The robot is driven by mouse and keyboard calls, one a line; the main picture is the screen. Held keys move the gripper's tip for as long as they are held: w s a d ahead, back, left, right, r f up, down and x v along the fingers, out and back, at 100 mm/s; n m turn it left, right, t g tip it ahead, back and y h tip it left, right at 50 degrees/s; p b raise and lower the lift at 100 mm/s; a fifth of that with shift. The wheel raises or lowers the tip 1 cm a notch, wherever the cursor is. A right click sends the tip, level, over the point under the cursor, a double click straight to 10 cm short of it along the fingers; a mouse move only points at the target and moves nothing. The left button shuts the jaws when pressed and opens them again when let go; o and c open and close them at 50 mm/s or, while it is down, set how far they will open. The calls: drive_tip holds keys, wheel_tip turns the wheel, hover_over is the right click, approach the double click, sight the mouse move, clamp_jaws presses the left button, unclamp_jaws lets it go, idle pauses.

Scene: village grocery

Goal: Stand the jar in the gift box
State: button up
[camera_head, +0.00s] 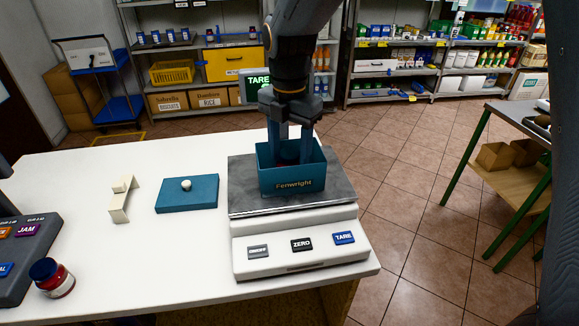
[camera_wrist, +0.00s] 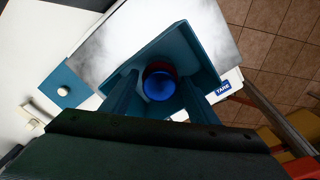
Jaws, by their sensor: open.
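The teal gift box (camera_head: 291,184), marked "Fenwright", stands open on the scale's grey plate; its rim also shows in the wrist view (camera_wrist: 203,52). A jar with a blue lid (camera_wrist: 158,86) and a dark red body is inside it and looks upright from above. In the head view the box wall hides most of this jar. My gripper (camera_head: 290,150) points down into the box, its two fingers open on either side of the jar. The wrist view shows a finger (camera_wrist: 121,94) left of the lid, with a gap.
The scale (camera_head: 300,243) has several buttons. A teal lid with a white knob (camera_head: 187,194) and a beige block piece (camera_head: 122,200) lie left of it. The counter (camera_head: 165,255) between is clear.

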wheel_tip(320, 180, up, 8)
drive_tip(key=shift+r+b, duration=0.1)
drive_tip(key=shift+b, duration=0.85)
